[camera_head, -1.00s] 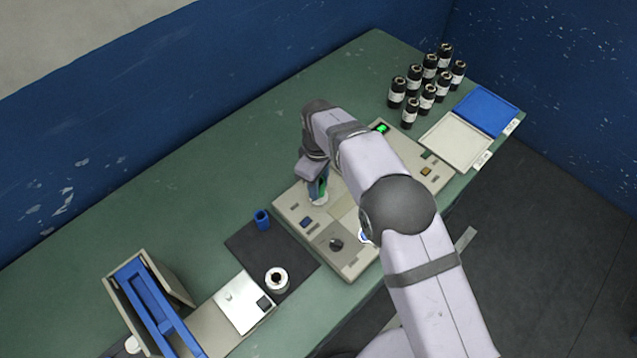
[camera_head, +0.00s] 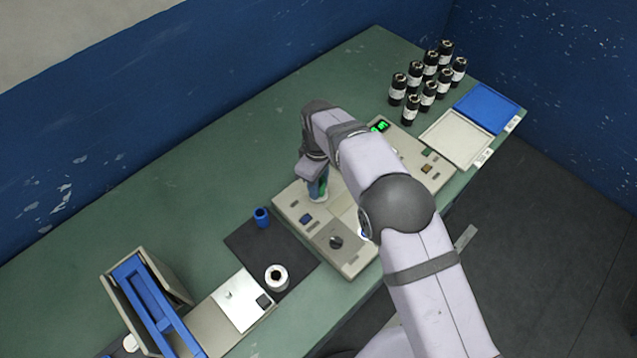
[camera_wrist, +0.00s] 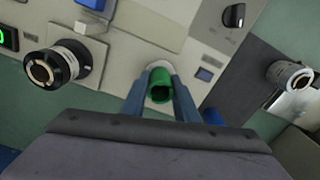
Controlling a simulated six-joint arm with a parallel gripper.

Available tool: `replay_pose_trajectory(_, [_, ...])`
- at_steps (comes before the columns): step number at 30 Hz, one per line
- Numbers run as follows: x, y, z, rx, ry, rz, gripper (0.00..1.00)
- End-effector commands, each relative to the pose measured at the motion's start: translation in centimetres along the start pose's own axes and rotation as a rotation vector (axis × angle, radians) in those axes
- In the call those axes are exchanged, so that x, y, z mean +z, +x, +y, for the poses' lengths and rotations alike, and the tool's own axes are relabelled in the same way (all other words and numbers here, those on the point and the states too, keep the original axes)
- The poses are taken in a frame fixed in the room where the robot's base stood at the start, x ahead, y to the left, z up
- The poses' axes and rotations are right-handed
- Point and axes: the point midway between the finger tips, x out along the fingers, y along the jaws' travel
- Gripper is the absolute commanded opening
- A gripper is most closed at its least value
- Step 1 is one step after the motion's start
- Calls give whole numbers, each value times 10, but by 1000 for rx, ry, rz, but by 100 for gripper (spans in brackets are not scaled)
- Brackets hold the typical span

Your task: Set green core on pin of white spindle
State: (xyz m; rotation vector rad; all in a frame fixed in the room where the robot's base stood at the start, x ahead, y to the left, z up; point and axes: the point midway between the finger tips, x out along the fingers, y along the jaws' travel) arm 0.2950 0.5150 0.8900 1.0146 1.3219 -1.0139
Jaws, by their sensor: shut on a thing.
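The green core (camera_wrist: 160,90) is upright between the two blue fingers of my gripper (camera_wrist: 160,84) in the wrist view, its open end facing the camera. My gripper (camera_head: 318,188) is shut on it. The white spindle (camera_wrist: 157,66) shows as a pale round base just behind and under the core, on the beige machine; a bit of it (camera_head: 318,200) also shows under the fingers in the head view. The pin is hidden, and I cannot tell whether the core is around it or just above it.
The beige machine panel (camera_head: 300,228) has a black knob (camera_head: 335,242) and buttons. A blue core (camera_head: 262,217) and a white roll (camera_head: 277,277) stand on a dark mat (camera_head: 240,240). Several black rolls (camera_head: 411,109) and two trays are at the back right.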

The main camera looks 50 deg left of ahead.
Motion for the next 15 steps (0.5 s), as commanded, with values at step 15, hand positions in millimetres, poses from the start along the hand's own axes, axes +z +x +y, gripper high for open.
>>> replay_pose_trajectory(15, [0,2,0,0,0,0,44])
